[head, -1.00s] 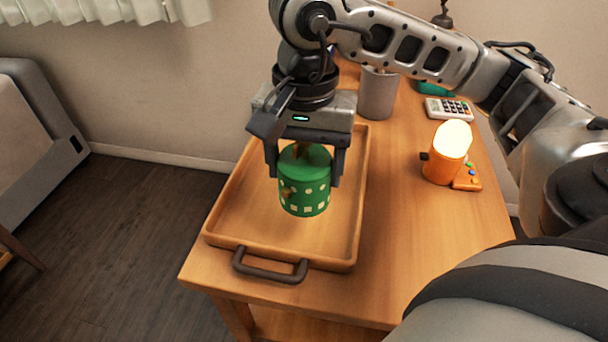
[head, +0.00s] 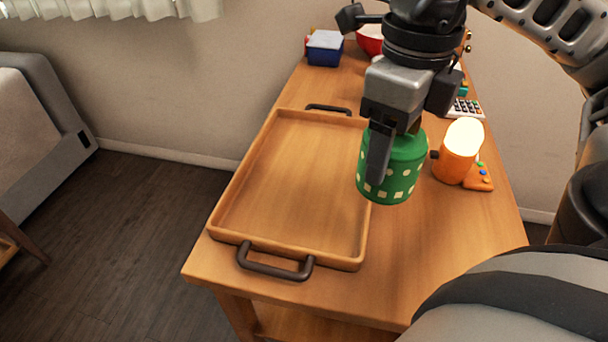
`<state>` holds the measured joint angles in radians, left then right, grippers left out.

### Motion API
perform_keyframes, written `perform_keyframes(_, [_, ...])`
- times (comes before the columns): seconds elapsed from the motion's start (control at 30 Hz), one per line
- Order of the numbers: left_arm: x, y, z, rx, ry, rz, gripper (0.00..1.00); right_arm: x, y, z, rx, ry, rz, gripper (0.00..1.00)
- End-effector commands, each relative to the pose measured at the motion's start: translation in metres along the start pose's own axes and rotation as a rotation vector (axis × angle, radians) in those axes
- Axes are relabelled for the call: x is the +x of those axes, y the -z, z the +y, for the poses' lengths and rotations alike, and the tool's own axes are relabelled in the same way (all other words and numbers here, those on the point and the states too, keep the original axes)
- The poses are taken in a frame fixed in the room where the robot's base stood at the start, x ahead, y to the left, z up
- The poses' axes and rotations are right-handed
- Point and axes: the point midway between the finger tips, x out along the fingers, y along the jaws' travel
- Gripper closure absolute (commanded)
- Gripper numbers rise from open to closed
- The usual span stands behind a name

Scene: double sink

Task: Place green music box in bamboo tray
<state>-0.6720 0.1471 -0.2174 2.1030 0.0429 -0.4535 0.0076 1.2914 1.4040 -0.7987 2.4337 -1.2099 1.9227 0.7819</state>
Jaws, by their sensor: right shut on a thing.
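The green music box (head: 405,178) is a round green cylinder with pale square dots. My right gripper (head: 385,160) is shut on it from above; one finger shows in front of its side. The box overlaps the right edge of the bamboo tray in the picture and appears held above the table, just right of the tray. The bamboo tray (head: 235,185) is a shallow rectangular wooden tray with dark handles at its near and far ends; it is empty. My left gripper is not in view.
The tray rests on a wooden table (head: 440,235). An orange lamp (head: 457,160) with a glowing top stands close right of the music box. A calculator (head: 467,107), a blue box (head: 325,50) and a red bowl (head: 369,40) are farther back.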

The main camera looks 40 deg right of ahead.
Motion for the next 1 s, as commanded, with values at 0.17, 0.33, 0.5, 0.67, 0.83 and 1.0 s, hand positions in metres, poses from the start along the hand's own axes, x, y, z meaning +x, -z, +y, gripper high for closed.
perform_keyframes(0.17, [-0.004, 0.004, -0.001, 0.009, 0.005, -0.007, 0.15, 0.016, -0.039, 0.008, -0.005, -0.005, 0.006, 0.61])
perform_keyframes(0.33, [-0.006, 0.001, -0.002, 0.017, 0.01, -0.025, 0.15, 0.034, -0.082, 0.013, -0.002, -0.003, 0.004, 0.61])
perform_keyframes(0.5, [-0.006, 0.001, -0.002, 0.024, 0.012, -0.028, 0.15, 0.067, -0.107, 0.016, -0.001, -0.002, 0.004, 0.61])
perform_keyframes(0.67, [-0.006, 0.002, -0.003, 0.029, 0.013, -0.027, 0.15, 0.083, -0.121, 0.017, -0.002, -0.001, 0.002, 0.61])
perform_keyframes(0.83, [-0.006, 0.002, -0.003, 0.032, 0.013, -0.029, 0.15, 0.096, -0.13, 0.019, -0.002, -0.001, 0.003, 0.61])
perform_keyframes(1.0, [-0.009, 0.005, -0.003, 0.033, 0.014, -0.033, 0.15, 0.119, -0.13, 0.018, 0.0, 0.0, 0.004, 0.61])
